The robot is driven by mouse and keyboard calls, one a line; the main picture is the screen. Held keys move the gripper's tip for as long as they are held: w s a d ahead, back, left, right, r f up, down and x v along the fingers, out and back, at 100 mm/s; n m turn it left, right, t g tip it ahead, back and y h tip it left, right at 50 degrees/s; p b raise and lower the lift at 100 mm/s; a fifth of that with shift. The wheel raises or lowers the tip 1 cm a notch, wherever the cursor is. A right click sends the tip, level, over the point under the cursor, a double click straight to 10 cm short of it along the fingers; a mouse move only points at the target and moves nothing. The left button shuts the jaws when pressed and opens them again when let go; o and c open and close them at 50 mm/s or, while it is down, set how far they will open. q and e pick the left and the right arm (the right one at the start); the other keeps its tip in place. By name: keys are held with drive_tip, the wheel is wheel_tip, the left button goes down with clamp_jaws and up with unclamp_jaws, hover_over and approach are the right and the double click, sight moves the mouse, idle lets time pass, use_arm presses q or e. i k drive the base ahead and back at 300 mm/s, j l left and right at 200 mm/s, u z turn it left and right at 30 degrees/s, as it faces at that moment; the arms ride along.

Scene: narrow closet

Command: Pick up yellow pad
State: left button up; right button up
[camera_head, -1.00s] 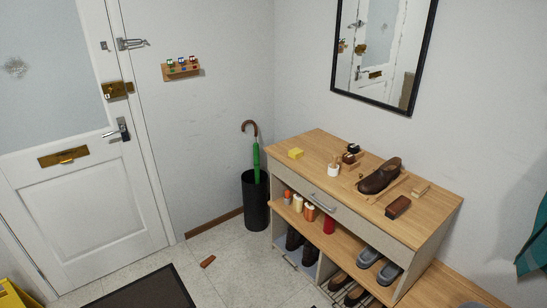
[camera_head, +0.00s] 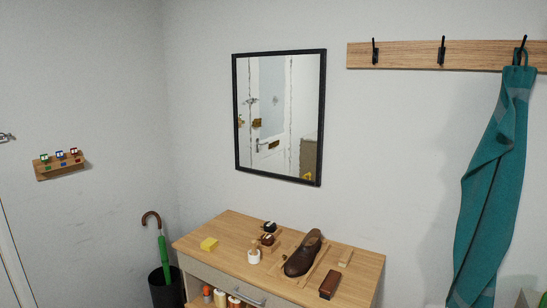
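The yellow pad (camera_head: 209,244) is a small yellow block. It lies on the left part of the wooden cabinet top (camera_head: 228,228), near the front left edge. Nothing touches it. Neither of my grippers shows in the head view.
On the cabinet top, right of the pad, are a white cup (camera_head: 253,256), dark round jars (camera_head: 267,239), a brown shoe (camera_head: 303,254) and a brown brush (camera_head: 329,284). An umbrella (camera_head: 162,250) stands in a black bin (camera_head: 165,287) left of the cabinet. A teal cloth (camera_head: 490,185) hangs at right.

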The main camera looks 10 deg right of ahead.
sight(210, 244)
drive_tip(key=i+j, duration=0.3)
drive_tip(key=i, duration=0.15)
drive_tip(key=i+j, duration=0.35)
drive_tip(key=i+j+u, duration=0.1)
drive_tip(key=i+j, duration=0.2)
drive_tip(key=i, duration=0.3)
